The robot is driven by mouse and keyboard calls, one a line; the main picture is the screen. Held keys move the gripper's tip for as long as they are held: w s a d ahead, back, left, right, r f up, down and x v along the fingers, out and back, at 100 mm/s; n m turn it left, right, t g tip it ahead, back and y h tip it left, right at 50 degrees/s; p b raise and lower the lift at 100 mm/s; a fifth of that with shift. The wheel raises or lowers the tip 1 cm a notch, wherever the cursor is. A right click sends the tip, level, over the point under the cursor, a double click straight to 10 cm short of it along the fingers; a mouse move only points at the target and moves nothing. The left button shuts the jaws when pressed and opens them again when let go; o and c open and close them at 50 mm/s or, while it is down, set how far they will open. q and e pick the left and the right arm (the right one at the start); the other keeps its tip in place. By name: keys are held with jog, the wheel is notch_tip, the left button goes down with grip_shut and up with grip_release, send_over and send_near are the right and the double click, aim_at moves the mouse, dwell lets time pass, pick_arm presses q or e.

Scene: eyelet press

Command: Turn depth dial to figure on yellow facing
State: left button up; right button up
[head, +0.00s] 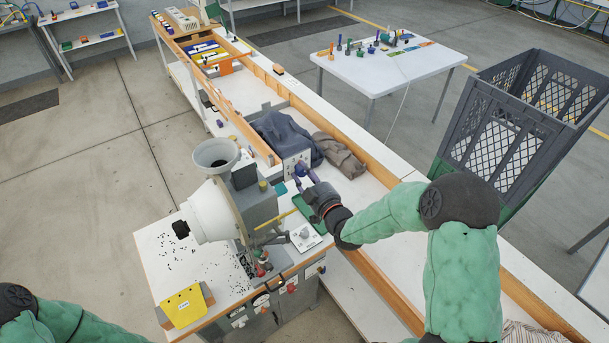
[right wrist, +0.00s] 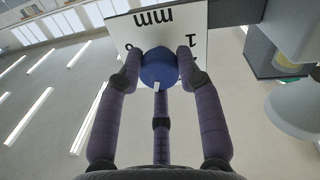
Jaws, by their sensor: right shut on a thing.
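The depth dial is a blue round knob (right wrist: 160,68) on a white plate (right wrist: 188,32) marked "mm", which shows upside down in the right wrist view. My right gripper (right wrist: 160,72) is shut on the knob, with fingers on both sides. A small white pointer mark shows on the knob's lower edge. Most figures are hidden behind the fingers; a "1" shows at right. In the head view my right gripper (head: 305,179) is at the white-faced box (head: 291,164). My left gripper is out of view.
The eyelet press (head: 213,207) with its grey hopper (head: 215,154) stands left of my right gripper. A white plate with a grey dial (head: 305,236) lies below it. Dark cloth (head: 284,135) and brown cloth (head: 339,155) lie behind the box. A grey crate (head: 510,125) stands at right.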

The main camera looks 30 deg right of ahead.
jog(key=shift+b, duration=0.55)
jog(key=shift+r, duration=0.1)
jog(key=o, duration=1.1)
jog(key=shift+o, duration=0.2)
jog(key=shift+s, duration=0.1)
jog(key=s, duration=1.2)
jog(key=shift+a, duration=0.2)
jog(key=shift+w, duration=0.1)
